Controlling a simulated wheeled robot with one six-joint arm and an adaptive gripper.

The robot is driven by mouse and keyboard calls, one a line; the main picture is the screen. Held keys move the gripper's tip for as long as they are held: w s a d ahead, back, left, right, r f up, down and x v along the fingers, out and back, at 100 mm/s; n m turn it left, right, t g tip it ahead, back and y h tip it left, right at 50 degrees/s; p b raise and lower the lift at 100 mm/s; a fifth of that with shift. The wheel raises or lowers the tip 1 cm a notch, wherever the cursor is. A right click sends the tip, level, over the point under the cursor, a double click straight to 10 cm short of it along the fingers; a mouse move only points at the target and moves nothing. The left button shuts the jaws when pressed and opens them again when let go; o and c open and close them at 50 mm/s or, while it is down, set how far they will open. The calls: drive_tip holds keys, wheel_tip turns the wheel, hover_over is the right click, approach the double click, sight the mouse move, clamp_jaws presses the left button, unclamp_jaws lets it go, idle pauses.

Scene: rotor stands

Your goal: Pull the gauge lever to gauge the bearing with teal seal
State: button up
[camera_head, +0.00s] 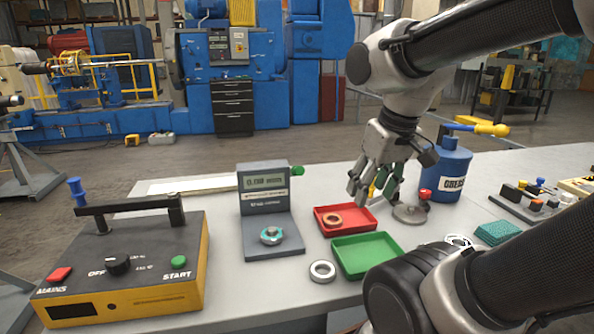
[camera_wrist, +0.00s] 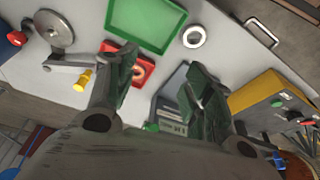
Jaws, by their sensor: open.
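The gauge (camera_head: 268,203) is a grey stand with a lit display, standing mid-table in the head view. The bearing with teal seal (camera_head: 271,236) lies flat on its base. The gauge lever (camera_head: 297,171) shows as a green knob at the gauge's upper right side. My gripper (camera_head: 374,190) is open and empty, above the table to the right of the lever and apart from it. In the wrist view, my gripper (camera_wrist: 160,72) has its fingers spread. The gauge (camera_wrist: 172,112) and green knob (camera_wrist: 152,127) show between them; the right finger hides part of the gauge.
A red tray (camera_head: 369,222) holds an orange-brown ring (camera_head: 333,219). An empty green tray (camera_head: 345,266) stands in front. A loose pale bearing (camera_head: 322,271) lies left of it. A yellow-black heater box (camera_head: 130,265) stands left; a blue grease can (camera_head: 447,173) stands behind right.

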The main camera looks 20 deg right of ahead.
drive_tip(key=shift+g, duration=0.7)
drive_tip(key=w, duration=0.6)
drive_tip(key=shift+w+a+r, duration=0.1)
drive_tip(key=shift+a, duration=0.05)
clamp_jaws()
drive_tip(key=m+g+y, duration=0.1)
drive_tip(key=m+g, duration=0.1)
drive_tip(key=m, duration=1.5)
approach(296, 171)
drive_tip(key=shift+w+d+f, duration=0.2)
drive_tip(key=shift+w+d, duration=0.35)
drive_tip(key=shift+w, duration=0.1)
drive_tip(key=shift+w+d+f, duration=0.2)
drive_tip(key=shift+w+d, duration=0.35)
drive_tip(key=shift+w, duration=0.05)
drive_tip(key=shift+a+f, duration=0.15)
drive_tip(key=shift+f, duration=1.6)
drive_tip(key=shift+a+f, duration=0.2)
drive_tip(key=shift+f, duration=1.55)
drive_tip(key=shift+s, duration=0.1)
